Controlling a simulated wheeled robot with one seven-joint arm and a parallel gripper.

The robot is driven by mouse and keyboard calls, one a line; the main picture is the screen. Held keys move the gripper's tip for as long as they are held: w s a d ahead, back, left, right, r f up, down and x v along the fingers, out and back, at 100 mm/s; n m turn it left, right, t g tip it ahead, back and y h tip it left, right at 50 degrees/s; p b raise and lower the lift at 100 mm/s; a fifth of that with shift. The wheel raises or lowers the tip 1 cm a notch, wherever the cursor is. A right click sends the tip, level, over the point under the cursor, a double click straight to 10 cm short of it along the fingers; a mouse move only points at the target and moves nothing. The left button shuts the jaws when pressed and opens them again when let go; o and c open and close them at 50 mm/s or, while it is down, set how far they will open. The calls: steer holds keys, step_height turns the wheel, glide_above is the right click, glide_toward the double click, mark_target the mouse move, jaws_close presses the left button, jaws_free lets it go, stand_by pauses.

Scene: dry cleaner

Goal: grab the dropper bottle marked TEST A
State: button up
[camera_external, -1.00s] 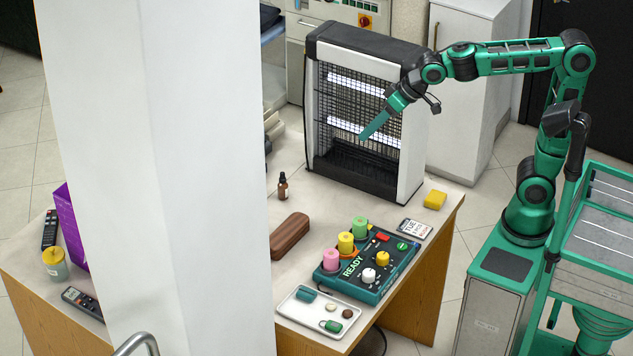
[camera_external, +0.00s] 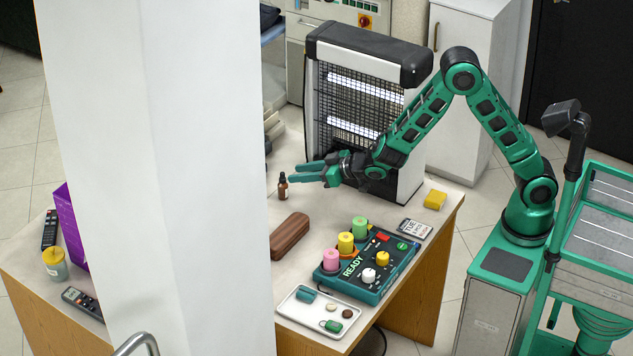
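A small brown dropper bottle (camera_external: 283,188) with a dark cap stands upright on the table, left of the insect-killer lamp. Its label is too small to read. My gripper (camera_external: 302,173) is low over the table, pointing left, with its two green fingers spread apart. The fingertips are at or just right of the bottle's upper part. I cannot tell whether they touch it or reach around it.
The lamp (camera_external: 361,50) stands right behind my wrist. A brown case (camera_external: 290,236), a green button box (camera_external: 372,262) with coloured knobs, a white tray (camera_external: 300,320) and a yellow sponge (camera_external: 435,199) lie on the table. A white pillar (camera_external: 160,150) hides the table's left middle.

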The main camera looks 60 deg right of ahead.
mark_target(285, 185)
steer(key=shift+x, duration=5.5)
jaws_close()
